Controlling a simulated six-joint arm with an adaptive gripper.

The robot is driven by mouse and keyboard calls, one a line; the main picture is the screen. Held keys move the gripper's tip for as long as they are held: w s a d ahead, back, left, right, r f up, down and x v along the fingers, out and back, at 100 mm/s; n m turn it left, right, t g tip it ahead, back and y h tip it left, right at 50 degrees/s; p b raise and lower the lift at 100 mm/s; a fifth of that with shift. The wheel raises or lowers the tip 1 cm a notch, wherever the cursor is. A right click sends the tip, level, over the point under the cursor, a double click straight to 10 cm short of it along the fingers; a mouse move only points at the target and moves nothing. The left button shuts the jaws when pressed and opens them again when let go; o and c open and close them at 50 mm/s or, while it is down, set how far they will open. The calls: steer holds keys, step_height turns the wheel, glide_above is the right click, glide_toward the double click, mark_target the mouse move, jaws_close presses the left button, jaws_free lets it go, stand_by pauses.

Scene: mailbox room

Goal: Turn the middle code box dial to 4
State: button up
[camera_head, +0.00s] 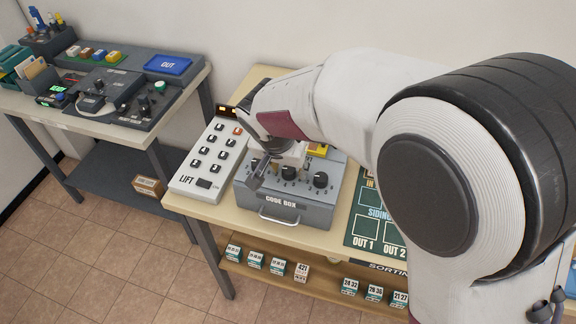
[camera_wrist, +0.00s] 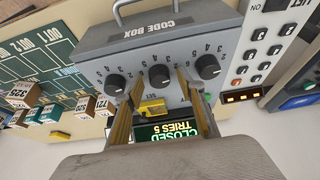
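The grey code box (camera_head: 285,211) sits on the table with three black dials on its sloping top. The middle dial (camera_wrist: 160,76) is in the centre of the wrist view, with numbers around it; its exact setting is too small to read. My gripper (camera_wrist: 161,80) is open, its two fingers reaching to either side of the middle dial, with no clear contact. The other dials, one to the left (camera_wrist: 115,84) and one to the right (camera_wrist: 208,66) in the wrist view, lie outside the fingers. The box display (camera_wrist: 165,131) reads CLOSED, TRIES 5.
A yellow button (camera_wrist: 152,107) lies between my fingers, near the display. The white lift panel (camera_head: 207,158) stands close to the left of the box. A green siding board (camera_head: 372,226) lies to the right. A side table (camera_head: 100,125) with a console stands at far left.

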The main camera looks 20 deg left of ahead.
steer(key=c, duration=1.1)
steer(key=shift+n, duration=0.6)
steer(key=shift+d+n+y, duration=0.1)
steer(key=shift+n+y, duration=0.7)
steer(key=shift+n, duration=0.6)
steer(key=shift+w+d+n+g+y, duration=0.1)
steer(key=shift+n+g+y, duration=0.2)
steer(key=shift+n, duration=0.75)
steer(key=shift+w+n+g+y, duration=0.15)
steer(key=shift+n+y, duration=0.25)
steer(key=shift+n, duration=0.65)
steer(key=shift+n+g+y, duration=0.5)
steer(key=shift+n+g, duration=0.05)
steer(key=shift+n, duration=1.45)
steer(key=shift+d+n+g, duration=0.1)
steer(key=shift+n+g, duration=0.6)
steer(key=shift+n, duration=0.9)
steer(key=shift+n+y, duration=0.3)
